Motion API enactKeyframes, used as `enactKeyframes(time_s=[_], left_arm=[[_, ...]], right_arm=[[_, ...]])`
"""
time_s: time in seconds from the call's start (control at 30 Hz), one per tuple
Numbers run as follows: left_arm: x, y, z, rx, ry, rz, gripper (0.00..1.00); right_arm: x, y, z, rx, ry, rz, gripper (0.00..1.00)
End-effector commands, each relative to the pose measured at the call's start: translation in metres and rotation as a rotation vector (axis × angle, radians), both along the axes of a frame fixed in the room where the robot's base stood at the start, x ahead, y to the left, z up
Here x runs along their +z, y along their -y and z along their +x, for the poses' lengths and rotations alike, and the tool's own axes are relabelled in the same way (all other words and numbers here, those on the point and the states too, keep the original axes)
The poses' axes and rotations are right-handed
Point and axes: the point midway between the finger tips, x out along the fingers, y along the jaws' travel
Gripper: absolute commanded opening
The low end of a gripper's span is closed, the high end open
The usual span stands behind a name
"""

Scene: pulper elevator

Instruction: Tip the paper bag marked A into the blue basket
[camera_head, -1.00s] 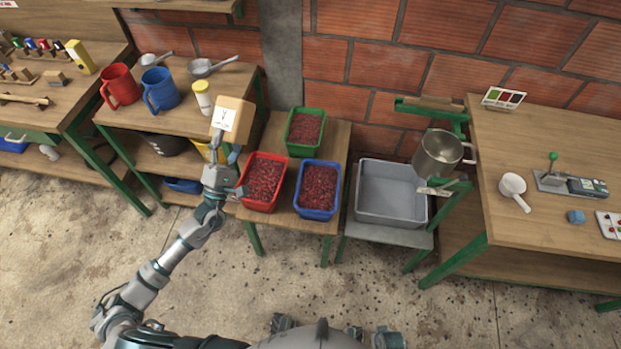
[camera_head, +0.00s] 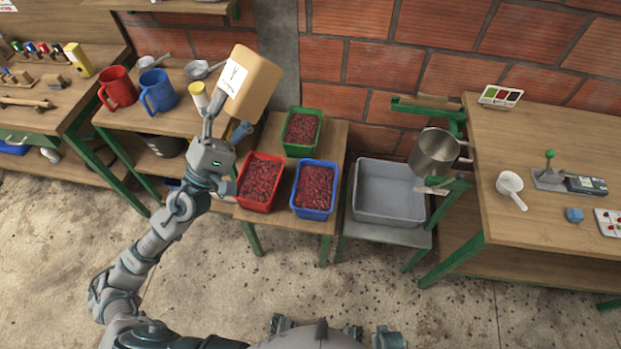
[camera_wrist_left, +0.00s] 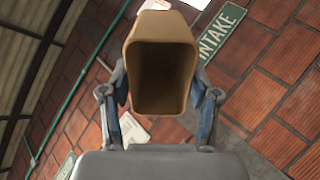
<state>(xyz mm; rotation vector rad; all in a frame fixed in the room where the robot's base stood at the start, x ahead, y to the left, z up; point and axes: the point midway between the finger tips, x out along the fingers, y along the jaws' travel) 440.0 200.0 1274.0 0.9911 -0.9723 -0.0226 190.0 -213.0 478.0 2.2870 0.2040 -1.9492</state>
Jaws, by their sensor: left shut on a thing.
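A tan paper bag (camera_head: 258,84) with a white label is in my left gripper (camera_head: 226,118). The mark on the label is too small to read surely. The bag is held tilted, above and left of the baskets. In the left wrist view, the bag (camera_wrist_left: 160,45) sits between the two fingers, with its open mouth and dark inside facing the camera. I see no contents in it. The blue basket (camera_head: 315,188) stands on a low wooden table, full of dark red cherries, to the right of and below the gripper. My right gripper is not in view.
A red basket (camera_head: 260,182) and a green basket (camera_head: 302,131), both with cherries, stand beside the blue one. A grey tub (camera_head: 390,192) and a metal pot (camera_head: 436,152) are to the right.

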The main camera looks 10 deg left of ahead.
Motion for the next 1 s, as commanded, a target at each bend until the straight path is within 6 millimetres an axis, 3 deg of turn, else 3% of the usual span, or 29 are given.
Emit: enactKeyframes(time_s=[0.1, 1.0], left_arm=[[0.01, 0.004, -0.012, -0.035, 0.014, -0.007, 0.0], [0.018, 0.012, -0.014, -0.105, 0.08, -0.013, 0.0]], right_arm=[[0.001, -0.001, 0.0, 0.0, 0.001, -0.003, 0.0], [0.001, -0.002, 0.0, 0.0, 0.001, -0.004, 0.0]])
